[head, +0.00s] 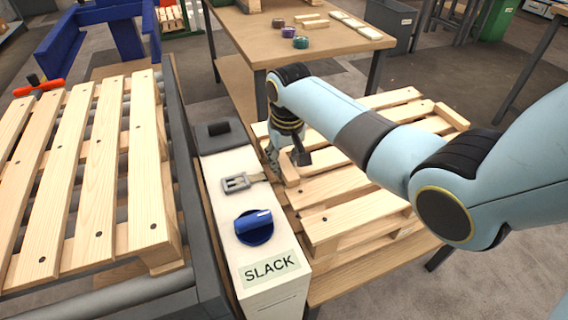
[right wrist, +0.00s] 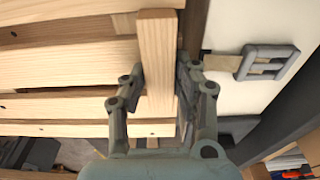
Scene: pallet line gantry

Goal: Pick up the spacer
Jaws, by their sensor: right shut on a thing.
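The spacer (right wrist: 157,55) is a plain light wood bar. In the right wrist view it runs lengthwise between my fingers, crossing over the slats of the right pallet. In the head view its end (head: 290,173) shows beside my right gripper (head: 287,160), near the pallet's left edge. My right gripper, also in the right wrist view (right wrist: 161,85), is shut on the spacer with one finger on each side. I cannot tell whether the spacer touches the slats. My left gripper is not in view.
The right pallet (head: 335,228) lies on a wooden bench. A white control box (head: 231,172) with a blue knob (head: 254,227) and a SLACK label stands close left of my gripper. Another pallet (head: 92,190) lies on rollers at left. A table (head: 270,50) with tape rolls stands behind.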

